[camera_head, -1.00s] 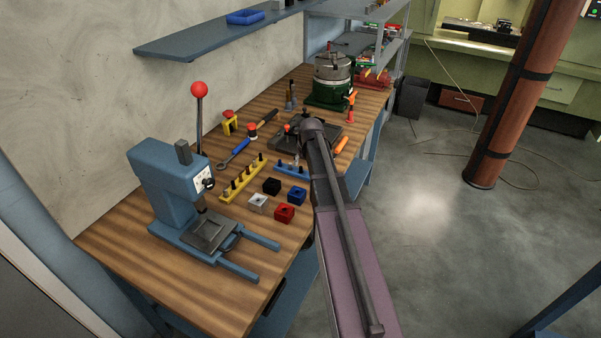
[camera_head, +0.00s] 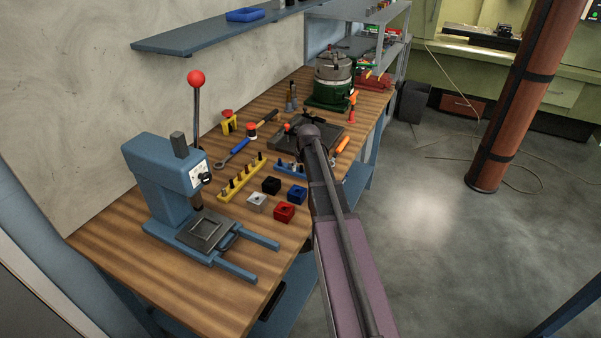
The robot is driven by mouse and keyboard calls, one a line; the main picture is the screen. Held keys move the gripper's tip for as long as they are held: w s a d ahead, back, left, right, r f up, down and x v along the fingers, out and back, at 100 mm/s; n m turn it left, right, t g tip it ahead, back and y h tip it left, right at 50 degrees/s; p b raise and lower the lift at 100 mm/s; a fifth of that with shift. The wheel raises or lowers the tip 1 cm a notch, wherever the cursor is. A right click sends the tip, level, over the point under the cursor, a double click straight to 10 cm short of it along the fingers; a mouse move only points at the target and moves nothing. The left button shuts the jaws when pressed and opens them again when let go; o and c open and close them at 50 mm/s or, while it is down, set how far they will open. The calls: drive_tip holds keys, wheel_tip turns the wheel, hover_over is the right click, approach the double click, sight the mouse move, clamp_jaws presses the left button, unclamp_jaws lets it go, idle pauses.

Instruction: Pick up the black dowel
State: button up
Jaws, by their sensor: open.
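A yellow rack (camera_head: 229,191) stands on the wooden bench, holding several short upright pegs, some of them dark. A blue rack (camera_head: 291,171) to its right also holds pegs, partly covered by my arm. The pegs are too small to tell which one is the black dowel. My arm rises from the bottom right, and its dark rounded joint is over the bench, right of the blue rack. I cannot make out my gripper; it seems hidden behind the arm.
Black (camera_head: 271,185), white (camera_head: 256,202), blue (camera_head: 296,194) and red (camera_head: 284,211) blocks lie in front of the racks. A blue press (camera_head: 160,180) with a red-knobbed lever stands left. A dark plate (camera_head: 326,133) and a green-based machine (camera_head: 331,85) are behind.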

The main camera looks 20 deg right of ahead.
sight(301, 166)
idle(0.3)
clamp_jaws()
drive_tip(key=shift+r, duration=0.15)
idle(0.3)
wheel_tip(301, 166, up, 3)
drive_tip(key=p, duration=0.3)
drive_tip(key=s, duration=0.4)
drive_tip(key=s+d+r+p, duration=0.1)
drive_tip(key=s, duration=0.4)
drive_tip(key=s+p, duration=0.1)
drive_tip(key=s, duration=0.4)
drive_tip(key=shift+d+r, duration=0.3)
drive_tip(key=shift+d, duration=0.05)
drive_tip(key=shift+s+d, duration=0.2)
drive_tip(key=shift+s, duration=0.75)
drive_tip(key=shift+s, duration=0.15)
